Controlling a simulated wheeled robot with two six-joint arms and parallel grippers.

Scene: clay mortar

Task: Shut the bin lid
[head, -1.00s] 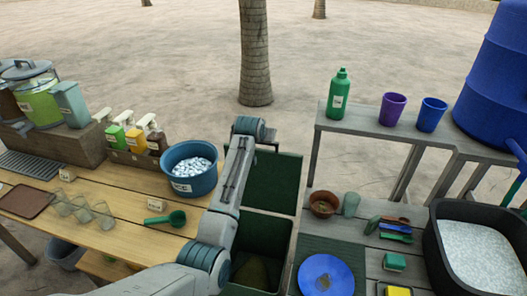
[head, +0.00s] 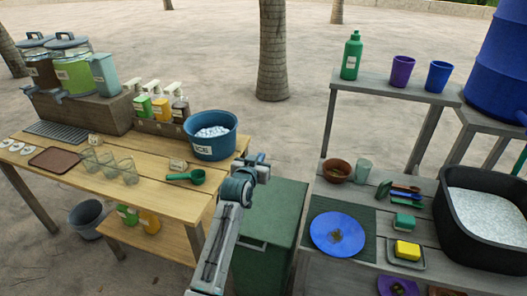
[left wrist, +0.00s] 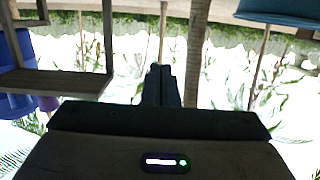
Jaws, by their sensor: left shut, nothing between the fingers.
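The dark green bin (head: 262,268) stands between the wooden table and the grey shelf unit. Its green lid (head: 283,208) lies flat over the top, and the bin's inside is hidden. My left gripper (head: 262,158) is past the lid's far left corner, beside the table's right end, and looks apart from the lid. In the left wrist view its fingers (left wrist: 161,84) are shut together with nothing between them. My left forearm covers the left part of the bin. My right gripper is not in view.
On the left, the wooden table (head: 140,190) holds a blue ice bucket (head: 211,150) and a green scoop (head: 187,177) near its right end. On the right, the grey counter holds a blue plate (head: 325,240) and a black ice tub (head: 455,235). Sandy ground is open behind.

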